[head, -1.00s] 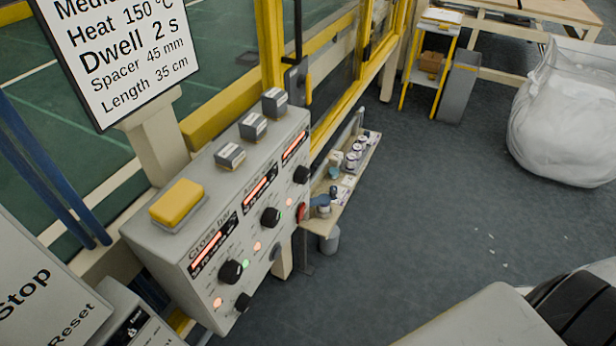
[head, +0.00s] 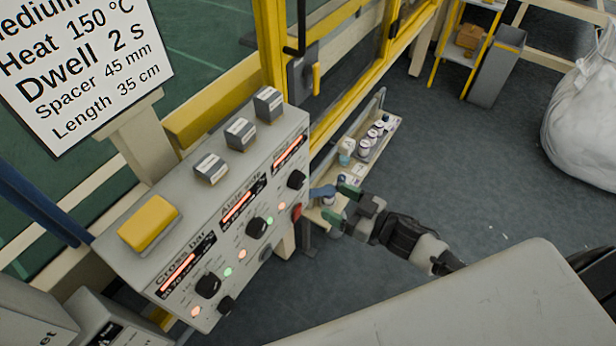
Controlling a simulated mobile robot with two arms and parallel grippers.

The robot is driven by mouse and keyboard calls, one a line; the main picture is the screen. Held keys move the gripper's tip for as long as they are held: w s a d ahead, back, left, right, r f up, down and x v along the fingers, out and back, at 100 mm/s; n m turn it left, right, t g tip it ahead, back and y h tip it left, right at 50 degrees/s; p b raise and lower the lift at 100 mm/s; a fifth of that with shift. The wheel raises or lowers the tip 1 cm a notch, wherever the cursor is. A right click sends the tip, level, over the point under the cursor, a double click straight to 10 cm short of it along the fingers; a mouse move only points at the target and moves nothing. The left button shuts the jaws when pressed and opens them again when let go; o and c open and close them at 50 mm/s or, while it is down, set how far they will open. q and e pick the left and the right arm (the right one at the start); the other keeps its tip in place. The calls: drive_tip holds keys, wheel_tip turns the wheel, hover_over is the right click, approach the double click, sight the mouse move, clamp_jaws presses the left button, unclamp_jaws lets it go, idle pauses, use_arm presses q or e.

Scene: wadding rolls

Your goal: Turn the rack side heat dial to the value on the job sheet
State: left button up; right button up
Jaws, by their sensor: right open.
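The job sheet (head: 85,62) at top left reads Heat 150 °C, Dwell 2 s, Spacer 45 mm, Length 35 cm. The grey control panel (head: 150,262) has three lit red displays in a row, with a black dial under each. The nearest label reads Cross bar and the middle one Aisle side. The far label is too small to read; its dial (head: 297,180) is at the panel's far right end. My right gripper (head: 339,204) has green fingertips, spread open and empty, to the right of that far dial and apart from it. My left gripper is not in view.
Three grey blocks (head: 240,134) and a yellow button (head: 149,223) sit on the panel top. A red button (head: 296,211) is low on its right end. A narrow shelf (head: 378,150) with several small jars stands behind my right gripper. A white bag (head: 590,130) is far right.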

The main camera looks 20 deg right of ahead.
sight(302, 184)
drive_tip(key=p+x, duration=0.1)
drive_tip(key=x, duration=0.7)
drive_tip(key=shift+w+a, duration=0.25)
drive_tip(key=shift+w, duration=0.1)
drive_tip(key=shift+w+a, duration=0.3)
drive_tip(key=c, duration=0.9)
